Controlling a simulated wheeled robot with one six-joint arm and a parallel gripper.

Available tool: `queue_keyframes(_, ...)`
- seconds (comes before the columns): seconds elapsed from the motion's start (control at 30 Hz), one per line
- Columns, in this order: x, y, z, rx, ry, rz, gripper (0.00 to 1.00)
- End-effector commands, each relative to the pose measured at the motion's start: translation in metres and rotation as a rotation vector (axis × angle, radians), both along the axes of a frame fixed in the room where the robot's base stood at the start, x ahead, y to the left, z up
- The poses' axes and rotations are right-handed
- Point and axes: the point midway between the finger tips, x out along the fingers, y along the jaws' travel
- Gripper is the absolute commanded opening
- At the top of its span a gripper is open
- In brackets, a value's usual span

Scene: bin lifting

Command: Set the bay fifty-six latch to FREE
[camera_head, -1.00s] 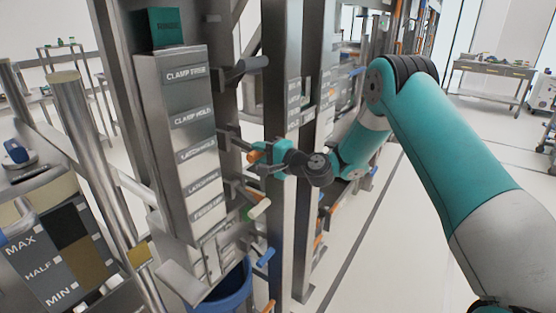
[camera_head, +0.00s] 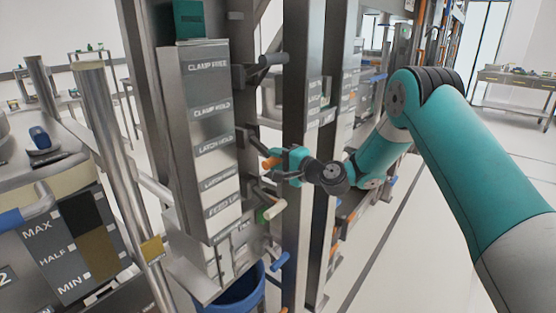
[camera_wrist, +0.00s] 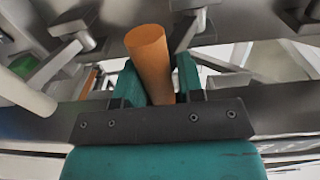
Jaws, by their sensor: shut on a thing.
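My gripper (camera_head: 275,162) is at the side of a metal bay column, level with the lower labels. It is shut on an orange lever handle (camera_wrist: 151,62), which stands between the two teal fingers in the wrist view. The handle's orange tip also shows in the head view (camera_head: 269,163). A label panel (camera_head: 214,130) on the column carries CLAMP FREE, CLAMP HOLD, LATCH HOLD and other plates; some lower words are hard to read. No bay number fifty-six can be read here.
A dark lever (camera_head: 272,60) sticks out above my gripper and a cream-handled lever (camera_head: 274,209) below it. A blue handle (camera_head: 279,262) and a blue bin (camera_head: 236,290) are lower down. A metal post (camera_head: 303,100) stands close behind. Floor at right is clear.

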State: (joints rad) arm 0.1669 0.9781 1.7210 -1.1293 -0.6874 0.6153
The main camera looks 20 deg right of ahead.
Motion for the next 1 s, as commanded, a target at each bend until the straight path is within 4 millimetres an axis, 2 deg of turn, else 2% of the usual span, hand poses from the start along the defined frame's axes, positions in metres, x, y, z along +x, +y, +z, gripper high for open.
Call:
queue_keyframes(0.07,-0.001,0.005,-0.005,-0.009,0.007,0.012,0.0)
queue_keyframes(0.1,-0.001,0.005,-0.005,-0.009,0.007,0.012,0.44)
queue_keyframes(0.17,-0.001,0.005,-0.005,-0.009,0.007,0.011,0.54)
queue_keyframes(0.77,-0.001,-0.003,-0.003,-0.004,0.004,-0.001,0.54)
queue_keyframes(0.87,-0.007,-0.007,-0.004,-0.005,0.005,-0.002,0.54)
queue_keyframes(1.0,-0.027,-0.022,-0.005,-0.002,0.005,-0.005,0.54)
